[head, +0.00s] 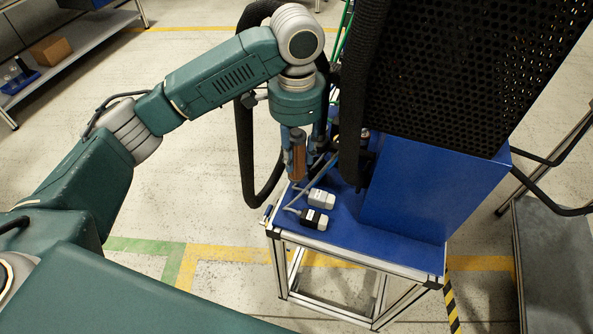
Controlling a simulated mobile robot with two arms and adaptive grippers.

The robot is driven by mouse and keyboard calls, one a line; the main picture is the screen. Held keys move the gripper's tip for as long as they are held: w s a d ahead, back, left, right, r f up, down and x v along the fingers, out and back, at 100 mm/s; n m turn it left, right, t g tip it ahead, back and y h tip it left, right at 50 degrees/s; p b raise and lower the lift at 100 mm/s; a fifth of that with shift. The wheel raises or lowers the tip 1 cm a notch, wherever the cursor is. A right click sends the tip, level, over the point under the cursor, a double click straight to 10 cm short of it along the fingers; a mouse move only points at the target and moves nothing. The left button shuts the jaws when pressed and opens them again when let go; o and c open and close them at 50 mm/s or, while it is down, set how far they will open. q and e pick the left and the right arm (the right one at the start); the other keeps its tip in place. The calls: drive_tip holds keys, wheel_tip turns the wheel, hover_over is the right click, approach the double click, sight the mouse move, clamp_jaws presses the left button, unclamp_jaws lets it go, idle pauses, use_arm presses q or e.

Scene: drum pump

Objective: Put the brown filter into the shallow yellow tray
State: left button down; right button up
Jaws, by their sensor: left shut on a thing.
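My left gripper (304,162) reaches in from the left and points down at the back left of a blue-topped cart. It is shut on the brown filter (297,158), an upright brown cylinder partly covered by the fingers. The filter is over or near the cart's left edge; its exact height above the top is hard to tell. No shallow yellow tray shows in this view. My right gripper is not in view.
The blue cart top (345,228) bears a tall blue cabinet (430,190) with a black perforated housing (470,70). A thick black hose hangs beside my gripper. Two connectors, one white (321,198) and one black-and-white (313,219), lie on the cart. A grey shelf (70,55) stands far left.

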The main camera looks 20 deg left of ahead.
sight(296, 131)
use_arm(q)
wheel_tip(296, 131, up, 8)
drive_tip(key=shift+f, duration=0.1)
drive_tip(key=s+a+f+n, duration=0.2)
drive_tip(key=s+f+n, duration=0.1)
drive_tip(key=s, duration=0.4)
drive_tip(key=s+a+f+n, duration=0.2)
drive_tip(key=s+f+n, duration=0.1)
drive_tip(key=s+n, duration=0.3)
drive_tip(key=shift+s, duration=0.45)
drive_tip(key=shift+f, duration=0.1)
